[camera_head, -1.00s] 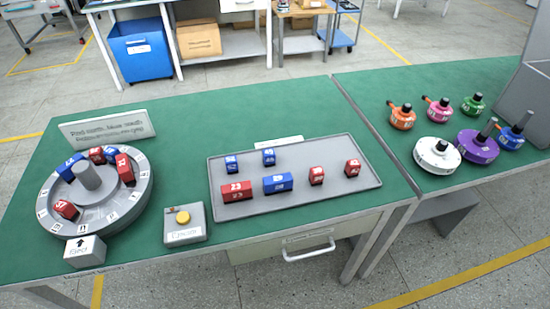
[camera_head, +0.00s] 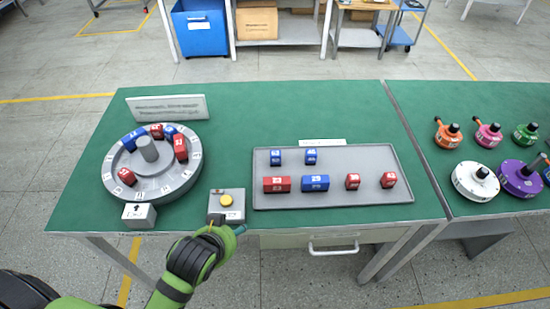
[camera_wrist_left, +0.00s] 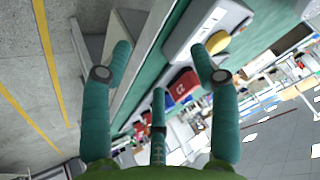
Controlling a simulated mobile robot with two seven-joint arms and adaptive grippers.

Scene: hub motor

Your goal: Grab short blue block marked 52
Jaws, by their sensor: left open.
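Two short blue blocks stand in the back row of the grey tray (camera_head: 350,160), a left one (camera_head: 276,157) and a right one (camera_head: 310,156). Their white numbers are too small to read surely, so I cannot tell for certain which is 52. My left gripper (camera_head: 226,236) is in front of the table's front edge, by the yellow-button box, left of and nearer than the tray. In the left wrist view its fingers (camera_wrist_left: 160,58) are spread, open and empty. It is well apart from both short blue blocks. My right gripper is not in view.
The tray's front row holds a long red block (camera_head: 277,184), a long blue block (camera_head: 315,184) and two short red blocks. A round grey turntable (camera_head: 180,190) with several blocks stands left. The yellow-button box (camera_head: 227,205) is between them. Motors stand right.

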